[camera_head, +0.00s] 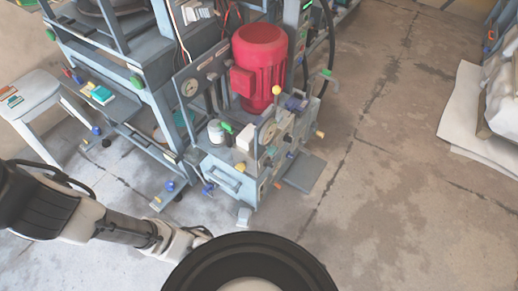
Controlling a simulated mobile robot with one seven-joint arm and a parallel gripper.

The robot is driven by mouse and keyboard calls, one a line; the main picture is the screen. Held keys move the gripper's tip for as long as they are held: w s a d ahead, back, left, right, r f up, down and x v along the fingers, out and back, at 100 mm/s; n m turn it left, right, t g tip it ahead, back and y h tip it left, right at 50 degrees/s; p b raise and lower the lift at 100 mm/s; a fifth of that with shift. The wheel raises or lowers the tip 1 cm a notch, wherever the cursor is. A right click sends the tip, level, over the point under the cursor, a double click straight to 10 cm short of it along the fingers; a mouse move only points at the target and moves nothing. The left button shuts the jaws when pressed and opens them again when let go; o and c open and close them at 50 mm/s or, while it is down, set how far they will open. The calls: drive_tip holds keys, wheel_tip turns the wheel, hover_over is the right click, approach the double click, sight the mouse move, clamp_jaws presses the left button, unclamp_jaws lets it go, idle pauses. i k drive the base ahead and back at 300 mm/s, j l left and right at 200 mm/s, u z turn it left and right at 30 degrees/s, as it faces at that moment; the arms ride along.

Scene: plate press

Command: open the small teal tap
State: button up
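No tap in the camera_head view can be picked out with certainty as the small teal one. Several small coloured handles sit on the grey machine (235,180). A green handle (227,127) is on its top at the left, near a white canister (216,132). Another green handle (327,73) is at its upper right. A teal-green part (184,118) shows partly behind the frame at the left. My arm reaches in from the left, and my gripper (200,236) is low in front of the machine, apart from these handles. Its fingers cannot be made out.
A red motor (260,62) stands on the machine, beside gauges and hoses. A press frame (150,90) rises at the left, with a white stool (35,95) next to it. White sheets (480,115) lie at the far right. The concrete floor (400,200) between is clear.

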sight(271, 150)
drive_tip(key=l+u, duration=0.4)
drive_tip(key=l, duration=1.05)
drive_tip(key=k+l+u, duration=0.1)
drive_tip(key=l, duration=0.35)
drive_tip(key=k+l, duration=0.1)
drive_tip(key=l, duration=0.35)
drive_tip(key=k+l, duration=0.1)
drive_tip(key=l, duration=0.35)
drive_tip(key=u, duration=0.05)
